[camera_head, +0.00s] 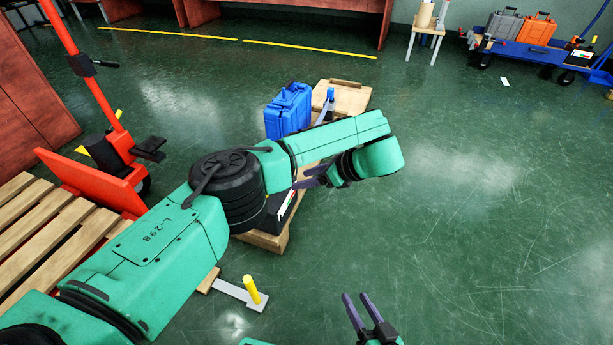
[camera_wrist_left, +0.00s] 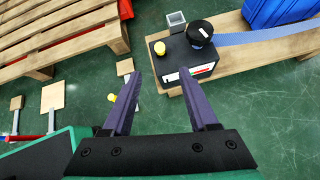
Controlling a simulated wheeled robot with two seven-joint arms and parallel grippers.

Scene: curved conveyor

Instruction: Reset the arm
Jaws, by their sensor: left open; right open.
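My left arm (camera_head: 150,250), green with black joints, reaches in from the left across the head view and bends at the elbow. Its left gripper (camera_head: 310,178) hangs over the low wooden bench and is partly hidden by the forearm. In the left wrist view the left gripper (camera_wrist_left: 161,73) has its two purple fingers apart with nothing between them. A black box (camera_wrist_left: 190,60) with a round black knob and a yellow button lies on the bench just beyond the fingertips. My right gripper (camera_head: 356,297) shows at the bottom of the head view, its fingers apart and empty.
A blue case (camera_head: 288,112) stands on the wooden bench (camera_head: 344,98). An orange pallet jack (camera_head: 95,180) and wooden pallet (camera_head: 40,235) are at left. Green floor (camera_head: 480,230) at right is clear.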

